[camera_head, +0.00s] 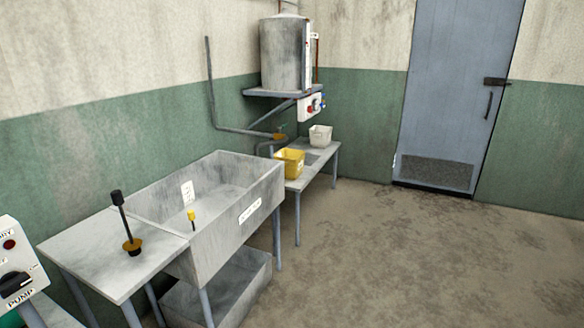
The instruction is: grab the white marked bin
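A small white bin (320,136) stands upright on the low metal bench (318,166) against the far wall, below the wall-mounted tank. Any mark on it is too small to make out. A yellow bin (290,163) with a pale label stands on the same bench, nearer and to the left of the white bin, apart from it. My gripper is not in view.
A large grey metal sink (232,235) and a side table (95,252) with an upright lever (125,225) stand at left. A pump panel (15,265) is at the left edge. Open floor (400,260) spreads right, toward a closed blue door (455,95).

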